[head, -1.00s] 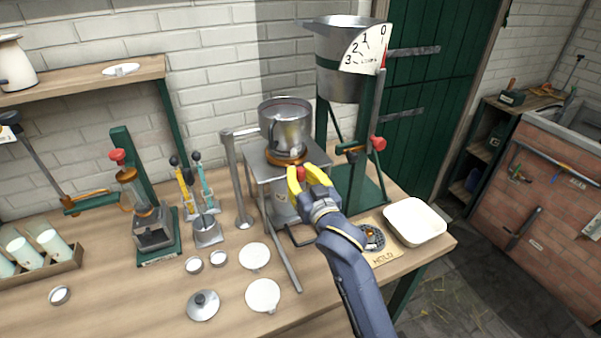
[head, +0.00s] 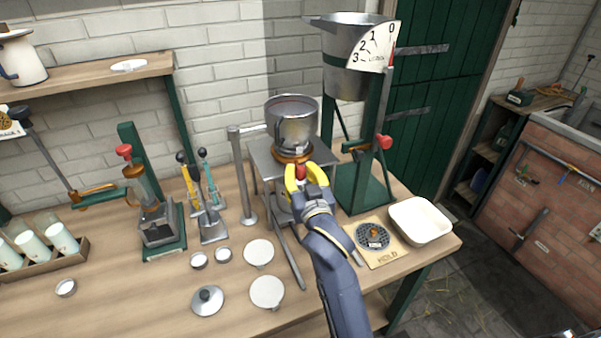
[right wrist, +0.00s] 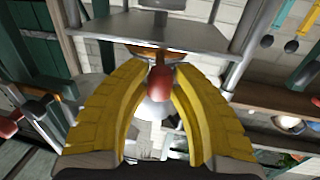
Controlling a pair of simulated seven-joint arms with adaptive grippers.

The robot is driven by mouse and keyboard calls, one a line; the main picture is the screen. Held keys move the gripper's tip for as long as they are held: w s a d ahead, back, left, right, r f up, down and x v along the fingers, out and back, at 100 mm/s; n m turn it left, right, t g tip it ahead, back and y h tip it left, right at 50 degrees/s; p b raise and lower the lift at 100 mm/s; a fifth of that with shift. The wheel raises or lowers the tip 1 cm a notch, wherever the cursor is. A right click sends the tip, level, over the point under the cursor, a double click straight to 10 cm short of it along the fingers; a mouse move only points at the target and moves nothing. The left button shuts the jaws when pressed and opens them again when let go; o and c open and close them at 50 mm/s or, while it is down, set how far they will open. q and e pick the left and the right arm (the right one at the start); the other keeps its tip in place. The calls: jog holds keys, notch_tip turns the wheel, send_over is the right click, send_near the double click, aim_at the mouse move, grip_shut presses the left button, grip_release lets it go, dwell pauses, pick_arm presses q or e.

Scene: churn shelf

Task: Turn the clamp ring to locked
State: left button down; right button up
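The clamp ring (head: 292,157) is an orange-brown band around the base of a metal pot (head: 293,122) on a grey metal stand. Its handle ends in a red knob (head: 301,172), pointing toward the front. My right gripper (head: 304,174) has one yellow finger on each side of the knob. In the right wrist view the red knob (right wrist: 160,84) sits between the fingertips (right wrist: 160,75), which appear closed on it. Part of the ring (right wrist: 145,51) shows behind the knob. Any lock mark on the ring is too small to see. My left gripper is out of view.
A hopper (head: 346,70) with a dial stands to the right of the pot. A wooden board marked HOLD (head: 385,252) and a white tray (head: 420,221) lie at the right. Levers (head: 212,190) stand at the left. Lids and pale discs (head: 266,292) lie in front.

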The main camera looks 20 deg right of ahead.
jog(key=o, duration=0.5)
jog(key=shift+s+a, duration=0.15)
jog(key=shift+s, duration=3.6)
